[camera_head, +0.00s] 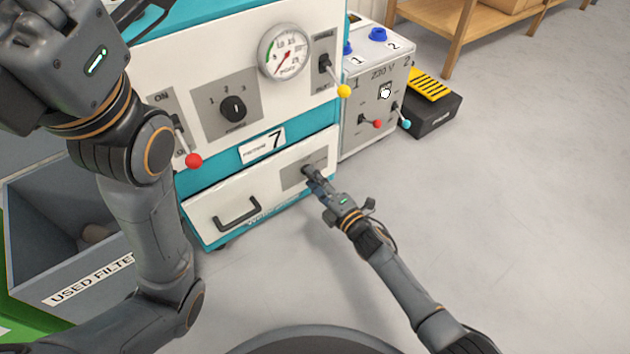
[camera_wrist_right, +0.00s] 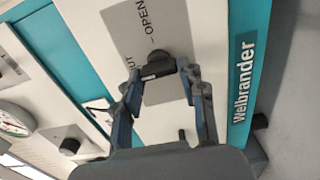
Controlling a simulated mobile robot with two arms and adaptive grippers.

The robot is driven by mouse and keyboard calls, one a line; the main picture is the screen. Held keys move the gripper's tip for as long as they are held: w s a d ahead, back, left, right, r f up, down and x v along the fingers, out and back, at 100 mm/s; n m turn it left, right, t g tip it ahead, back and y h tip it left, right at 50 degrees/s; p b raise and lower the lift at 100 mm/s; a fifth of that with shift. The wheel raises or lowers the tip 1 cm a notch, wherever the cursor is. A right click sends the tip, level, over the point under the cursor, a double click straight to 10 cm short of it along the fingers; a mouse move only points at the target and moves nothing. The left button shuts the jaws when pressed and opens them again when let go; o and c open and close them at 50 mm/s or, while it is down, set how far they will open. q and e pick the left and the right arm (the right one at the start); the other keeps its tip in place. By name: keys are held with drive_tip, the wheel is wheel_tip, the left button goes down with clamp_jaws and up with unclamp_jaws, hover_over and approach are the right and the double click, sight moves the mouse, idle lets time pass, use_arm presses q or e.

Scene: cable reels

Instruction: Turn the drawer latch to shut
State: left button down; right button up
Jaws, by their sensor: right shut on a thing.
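The drawer (camera_head: 275,208) is the white front low on the machine, with a dark bar handle (camera_head: 238,211). Its black latch (camera_head: 308,171) sits on a grey plate at the drawer's right side. In the right wrist view the latch (camera_wrist_right: 156,64) lies between the fingertips, beside a plate printed "OPEN" and a partly covered "UT". My right gripper (camera_head: 313,182) is shut on the latch; its fingers also show in the right wrist view (camera_wrist_right: 160,77). The latch's exact angle is partly hidden. My left gripper (camera_head: 45,22) is at the top left, away from the drawer, its fingers unclear.
Above the drawer are a gauge (camera_head: 284,52), a rotary switch (camera_head: 233,108), a red-knobbed lever (camera_head: 193,160) and a yellow-knobbed lever (camera_head: 343,91). A grey bin (camera_head: 95,281) marked "USED FILTE" stands left.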

idle(0.3)
drive_tip(key=o, duration=1.2)
drive_tip(key=shift+c, duration=0.2)
drive_tip(key=shift+s, duration=0.1)
drive_tip(key=v, duration=1.2)
